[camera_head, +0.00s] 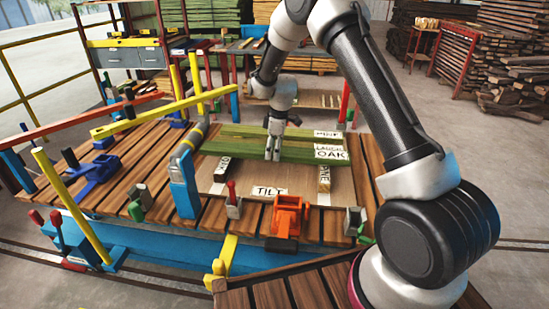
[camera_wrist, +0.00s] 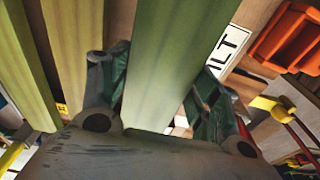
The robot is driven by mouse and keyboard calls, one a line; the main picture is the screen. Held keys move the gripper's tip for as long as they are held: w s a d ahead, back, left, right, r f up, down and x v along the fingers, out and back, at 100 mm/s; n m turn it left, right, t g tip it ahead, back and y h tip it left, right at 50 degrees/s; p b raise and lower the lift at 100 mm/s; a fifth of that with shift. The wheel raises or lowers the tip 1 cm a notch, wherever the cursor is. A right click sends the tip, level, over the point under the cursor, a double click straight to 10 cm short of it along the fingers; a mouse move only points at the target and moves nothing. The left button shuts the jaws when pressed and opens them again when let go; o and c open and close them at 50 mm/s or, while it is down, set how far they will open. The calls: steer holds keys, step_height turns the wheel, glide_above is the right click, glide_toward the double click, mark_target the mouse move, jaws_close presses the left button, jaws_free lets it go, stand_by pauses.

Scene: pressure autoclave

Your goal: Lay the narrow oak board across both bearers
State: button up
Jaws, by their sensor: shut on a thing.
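The narrow oak board (camera_head: 235,152), greenish, with a white OAK label at its right end, lies crosswise as the front one of several boards. My gripper (camera_head: 273,155) is over its middle, pointing down. In the wrist view the board (camera_wrist: 170,60) runs between my two fingers (camera_wrist: 160,100), which are shut on it. Two pale labelled strips, apparently the bearers, run front to back: a left one (camera_head: 220,172) and a right one (camera_head: 324,185). The far parts of both are hidden by the boards. I cannot tell whether the board touches them.
Other boards (camera_head: 245,132) lie just behind, close beside the held one; they show at left in the wrist view (camera_wrist: 82,60). A yellow bar (camera_head: 160,115) spans the left side.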

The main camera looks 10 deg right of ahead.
steer(key=shift+f, duration=2.05)
steer(key=shift+f, duration=0.15)
steer(key=o, duration=1.6)
